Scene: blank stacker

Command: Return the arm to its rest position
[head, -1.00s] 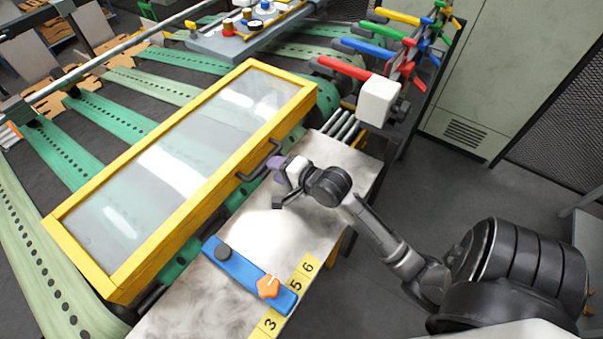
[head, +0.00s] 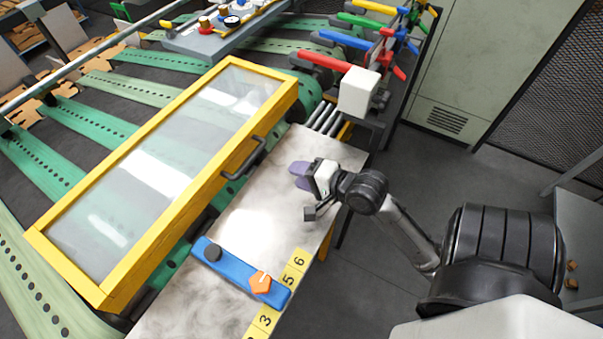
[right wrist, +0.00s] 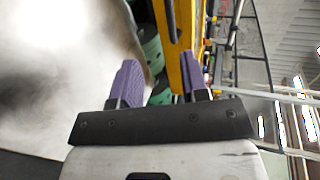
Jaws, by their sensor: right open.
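My right arm comes in from the right of the head view. Its gripper (head: 301,175) is over the far part of the metal table (head: 235,265), with its purple fingers pointing left toward the yellow-framed cover (head: 180,215). In the right wrist view the two purple fingers (right wrist: 160,82) stand wide apart with nothing between them. The cover's black handle (head: 243,158) is a short way left of the fingers and apart from them. The left gripper is not in view.
A blue block with an orange knob (head: 260,282) lies on the table beside a yellow number strip (head: 281,291). A white box (head: 358,92) and coloured levers (head: 345,45) stand beyond my gripper.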

